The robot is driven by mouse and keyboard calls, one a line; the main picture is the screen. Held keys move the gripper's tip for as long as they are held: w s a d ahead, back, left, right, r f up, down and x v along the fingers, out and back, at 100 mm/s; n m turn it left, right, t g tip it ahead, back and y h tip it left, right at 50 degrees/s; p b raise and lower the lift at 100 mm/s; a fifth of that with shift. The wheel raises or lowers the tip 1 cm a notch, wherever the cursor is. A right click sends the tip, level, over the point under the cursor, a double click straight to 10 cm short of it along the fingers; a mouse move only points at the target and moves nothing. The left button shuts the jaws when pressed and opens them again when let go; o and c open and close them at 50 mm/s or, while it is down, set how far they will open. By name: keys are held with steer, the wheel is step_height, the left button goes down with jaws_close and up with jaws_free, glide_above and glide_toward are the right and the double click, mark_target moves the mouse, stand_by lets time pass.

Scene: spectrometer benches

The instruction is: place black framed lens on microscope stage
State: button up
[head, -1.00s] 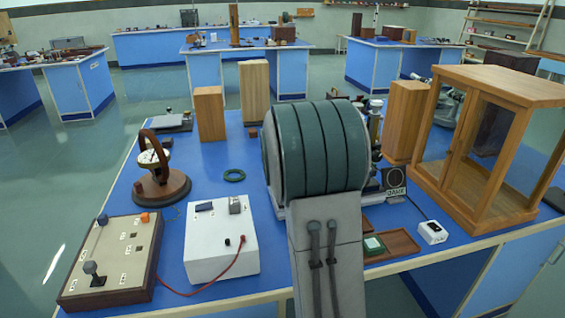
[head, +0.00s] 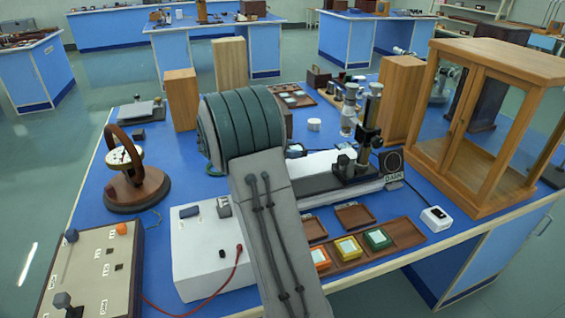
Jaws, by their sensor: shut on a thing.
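My arm crosses the middle of the head view, and its green ribbed joint hides my gripper and whatever it holds. A small dark-framed square with a pale glass face (head: 296,150) shows just right of that joint. It may be the black framed lens; I cannot tell whether it is held or resting. The microscope (head: 368,120), with a dark stand and silver-and-black tubes, stands right of my arm. Its black base (head: 356,170) is on or beside a long white-sided unit (head: 345,198). I cannot make out its stage clearly.
A brown tray (head: 408,230) holds orange (head: 320,258), yellow (head: 348,248) and green framed (head: 377,238) squares. A wood-framed glass cabinet (head: 500,50) stands right, and a white box (head: 200,255) stands left. Wooden blocks (head: 230,65) stand behind. The blue bench top (head: 195,160) has clear patches at left.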

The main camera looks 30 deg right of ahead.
steer(key=shift+w+a+f, duration=0.4)
steer(key=shift+w+f, duration=0.05)
steer(key=shift+w, duration=0.15)
steer(key=shift+f+b, duration=0.3)
steer(key=shift+f, duration=1.65)
steer(key=shift+f, duration=0.1)
steer(key=o, duration=1)
steer(key=shift+a+r, duration=0.2)
steer(key=p+v, duration=0.1)
steer(key=v, duration=1)
steer(key=shift+w+a+r, duration=0.1)
steer(key=shift+a, duration=0.15)
